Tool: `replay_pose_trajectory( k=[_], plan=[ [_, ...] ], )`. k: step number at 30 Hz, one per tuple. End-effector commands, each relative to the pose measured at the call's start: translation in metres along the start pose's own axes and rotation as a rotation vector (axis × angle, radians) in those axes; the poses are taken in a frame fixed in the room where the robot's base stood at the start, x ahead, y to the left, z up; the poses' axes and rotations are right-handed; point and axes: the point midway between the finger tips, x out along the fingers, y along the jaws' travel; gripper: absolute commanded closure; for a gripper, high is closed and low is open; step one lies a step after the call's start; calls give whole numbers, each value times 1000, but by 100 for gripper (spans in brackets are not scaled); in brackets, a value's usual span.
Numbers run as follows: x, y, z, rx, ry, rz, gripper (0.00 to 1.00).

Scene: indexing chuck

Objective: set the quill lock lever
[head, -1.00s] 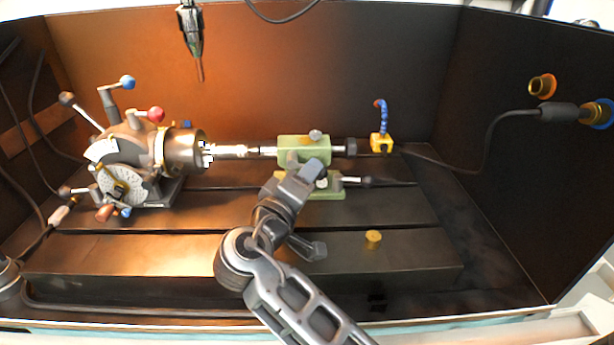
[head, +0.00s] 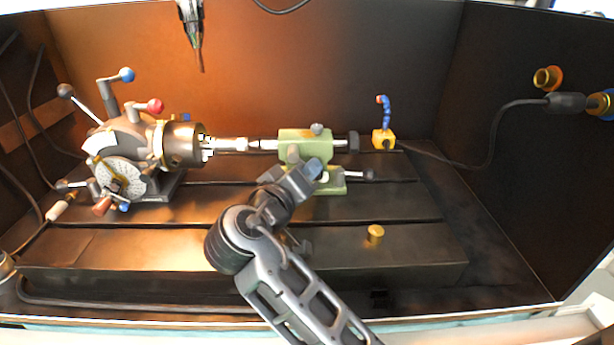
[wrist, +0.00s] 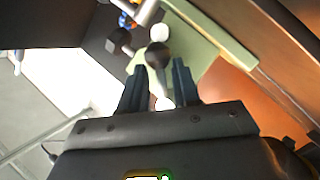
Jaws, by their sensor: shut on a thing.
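The green tailstock (head: 304,134) stands right of centre on the slotted bed, with its quill toward the chuck (head: 184,146). My gripper (head: 294,157) is at the tailstock's front face. In the wrist view the fingers (wrist: 158,92) stand either side of the quill lock lever, whose dark round knob (wrist: 157,55) shows just beyond the fingertips; the gripper is shut on it. A pale part shows between the fingers. The green tailstock body (wrist: 205,45) is behind the lever. In the head view my wrist hides the lever, and its exact angle cannot be told.
The dividing head (head: 117,170) with coloured lever knobs is at the left. A yellow block with a blue hose (head: 383,139) stands right of the tailstock. A small brass knob (head: 375,234) is on the front of the bed. A tool (head: 192,22) hangs above.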

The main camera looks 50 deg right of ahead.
Motion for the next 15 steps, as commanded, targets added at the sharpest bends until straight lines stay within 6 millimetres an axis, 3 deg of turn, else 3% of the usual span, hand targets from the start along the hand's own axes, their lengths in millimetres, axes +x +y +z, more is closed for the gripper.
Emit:
replay_pose_trajectory(
  k=[15],
  plan=[
    [-5,-16,-3,435,-95,-200,100]
  ],
)
